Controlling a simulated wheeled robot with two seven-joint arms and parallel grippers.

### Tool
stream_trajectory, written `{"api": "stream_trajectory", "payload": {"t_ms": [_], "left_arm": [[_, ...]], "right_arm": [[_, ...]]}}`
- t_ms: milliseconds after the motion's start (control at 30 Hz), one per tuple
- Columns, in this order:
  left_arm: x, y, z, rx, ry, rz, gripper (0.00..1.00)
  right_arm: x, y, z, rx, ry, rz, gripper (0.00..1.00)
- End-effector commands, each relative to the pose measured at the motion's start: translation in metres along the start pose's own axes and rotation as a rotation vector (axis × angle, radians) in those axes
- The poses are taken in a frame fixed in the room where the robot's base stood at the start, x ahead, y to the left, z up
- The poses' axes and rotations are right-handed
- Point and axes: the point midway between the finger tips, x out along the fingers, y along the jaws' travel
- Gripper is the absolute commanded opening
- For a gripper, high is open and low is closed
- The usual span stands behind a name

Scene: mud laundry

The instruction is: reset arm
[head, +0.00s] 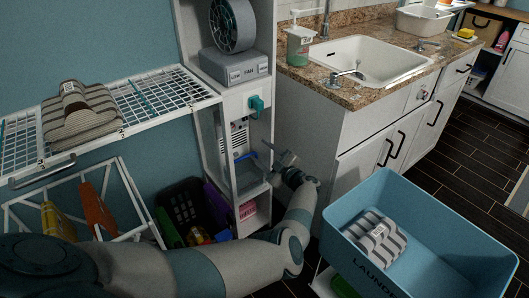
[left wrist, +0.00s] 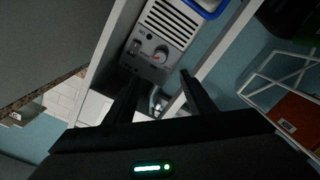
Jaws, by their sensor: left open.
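My left arm comes in from the lower left of the head view and bends up to my left gripper (head: 279,156) in front of the tall white cabinet (head: 246,103). The left gripper is open, with nothing between its fingers. In the left wrist view the two dark fingers (left wrist: 160,88) stand apart. Beyond them a grey device (left wrist: 163,42) with a round dial sits in the cabinet. My right gripper is in neither view.
A blue laundry bin (head: 455,232) holding a striped folded cloth (head: 377,240) stands at the lower right. A white wire shelf (head: 160,105) carries another striped cloth (head: 78,115). The sink counter (head: 345,92) is right of the cabinet. Dark floor (head: 465,165) is clear beyond the bin.

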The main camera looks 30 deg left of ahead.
Motion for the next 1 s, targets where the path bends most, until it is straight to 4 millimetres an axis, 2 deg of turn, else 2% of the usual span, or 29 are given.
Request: {"api": "stream_trajectory", "payload": {"t_ms": [367, 567, 667, 767, 867, 1000], "left_arm": [[0.001, -0.003, 0.001, 0.012, -0.004, 0.023, 0.5], [0.0, -0.016, 0.011, 0.081, -0.044, 0.164, 0.5], [-0.008, -0.028, 0.024, 0.149, -0.097, 0.284, 0.5], [-0.025, -0.047, 0.043, 0.238, -0.179, 0.419, 0.5], [-0.052, -0.075, 0.066, 0.344, -0.286, 0.547, 0.5], [-0.103, -0.13, 0.097, 0.505, -0.461, 0.697, 0.5]], "right_arm": [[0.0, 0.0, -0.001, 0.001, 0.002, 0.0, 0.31], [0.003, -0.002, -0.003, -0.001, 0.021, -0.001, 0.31], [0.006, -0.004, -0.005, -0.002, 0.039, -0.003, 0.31], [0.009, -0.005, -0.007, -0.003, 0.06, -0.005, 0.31], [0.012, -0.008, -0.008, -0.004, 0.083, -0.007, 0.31], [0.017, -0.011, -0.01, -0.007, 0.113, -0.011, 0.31]]}}
